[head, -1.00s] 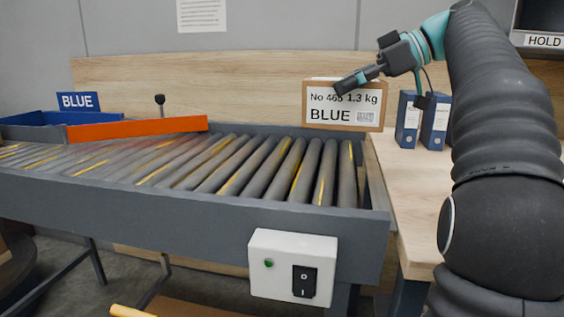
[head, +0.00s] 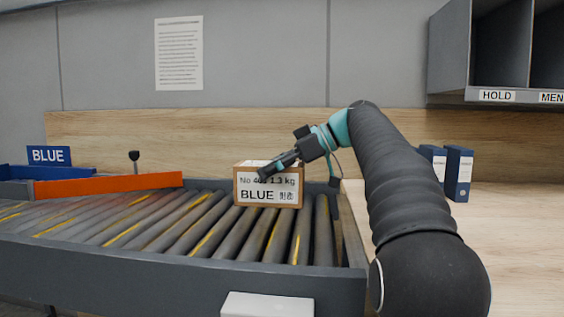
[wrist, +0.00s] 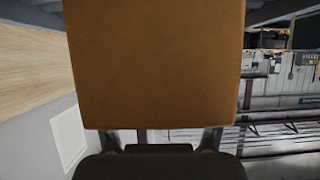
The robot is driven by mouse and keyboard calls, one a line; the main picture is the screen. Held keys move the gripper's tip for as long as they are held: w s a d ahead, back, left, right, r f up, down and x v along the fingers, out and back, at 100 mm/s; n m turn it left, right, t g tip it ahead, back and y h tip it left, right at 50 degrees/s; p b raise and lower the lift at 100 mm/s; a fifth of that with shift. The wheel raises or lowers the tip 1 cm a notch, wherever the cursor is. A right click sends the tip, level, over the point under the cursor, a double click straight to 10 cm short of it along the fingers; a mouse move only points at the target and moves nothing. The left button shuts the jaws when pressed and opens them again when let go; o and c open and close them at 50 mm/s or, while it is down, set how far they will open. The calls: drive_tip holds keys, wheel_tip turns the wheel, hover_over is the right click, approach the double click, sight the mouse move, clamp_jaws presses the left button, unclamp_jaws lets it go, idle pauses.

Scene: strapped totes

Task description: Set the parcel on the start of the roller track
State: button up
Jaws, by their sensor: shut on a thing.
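The parcel (head: 268,187) is a small brown box with a white label reading No 465, 1.3 kg, BLUE. In the head view it is over the right-hand end of the roller track (head: 200,232), toward the back. I cannot tell whether its underside touches the rollers. My gripper (head: 278,166) is shut on the parcel from above and to the right. In the wrist view the parcel's plain brown side (wrist: 155,65) fills the upper middle, with the gripper's fingers (wrist: 165,138) at its lower edge.
An orange bar (head: 110,184) lies slantwise over the track further left, near a BLUE sign (head: 49,156). Blue binders (head: 458,173) stand on the wooden bench (head: 510,225) at right. HOLD-labelled shelving (head: 497,95) hangs above. The rollers between bar and parcel are clear.

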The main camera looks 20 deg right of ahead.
sight(271, 185)
drive_tip(key=shift+a+f+b, duration=0.1)
drive_tip(key=shift+f+b, duration=0.35)
drive_tip(key=shift+f, duration=1.5)
drive_tip(key=shift+f, duration=0.15)
drive_tip(key=o, duration=1.8)
drive_tip(key=p+v, duration=0.1)
drive_tip(key=v, duration=1.1)
